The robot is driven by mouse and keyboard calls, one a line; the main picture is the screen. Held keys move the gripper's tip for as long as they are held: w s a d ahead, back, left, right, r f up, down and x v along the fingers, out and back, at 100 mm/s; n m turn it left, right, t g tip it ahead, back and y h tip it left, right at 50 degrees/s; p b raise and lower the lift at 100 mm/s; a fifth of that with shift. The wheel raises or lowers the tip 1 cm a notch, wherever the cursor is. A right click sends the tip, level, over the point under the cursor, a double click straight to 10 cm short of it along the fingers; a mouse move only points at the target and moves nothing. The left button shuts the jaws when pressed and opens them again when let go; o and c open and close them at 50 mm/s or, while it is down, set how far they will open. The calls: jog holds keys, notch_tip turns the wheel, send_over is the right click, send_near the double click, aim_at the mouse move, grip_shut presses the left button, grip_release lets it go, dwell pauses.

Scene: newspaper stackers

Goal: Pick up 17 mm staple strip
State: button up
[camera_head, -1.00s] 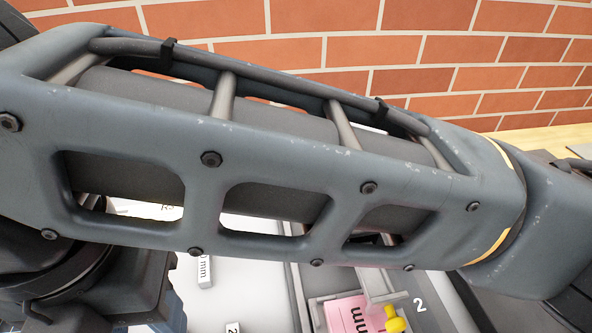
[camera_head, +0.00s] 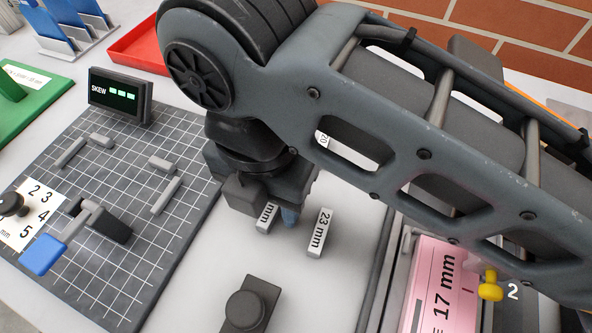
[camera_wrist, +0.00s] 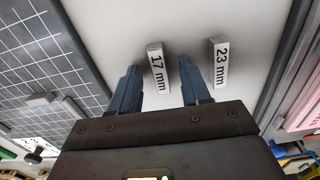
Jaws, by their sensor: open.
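The 17 mm staple strip is a small white labelled block (camera_wrist: 158,72) on the pale tray surface (camera_wrist: 196,15). In the wrist view it lies between the two blue fingers of my gripper (camera_wrist: 158,66), which are open. I cannot tell whether the fingers touch the surface. In the head view one blue finger of my gripper (camera_head: 290,215) shows beside the strip (camera_head: 265,220); only the end of its label, "mm", is visible, as my wrist covers the rest. The 23 mm strip (camera_head: 320,232) stands just right of it, also in the wrist view (camera_wrist: 220,63).
Another strip marked 20 (camera_head: 323,139) is partly behind my arm. A dark block with a round knob (camera_head: 246,308) stands at the front. A gridded board (camera_head: 120,170) with a SKEW display (camera_head: 118,95) lies left. A pink 17 mm card (camera_head: 440,285) is at right.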

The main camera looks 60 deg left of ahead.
grip_shut()
jog(key=shift+r, duration=0.1)
dwell(0.4)
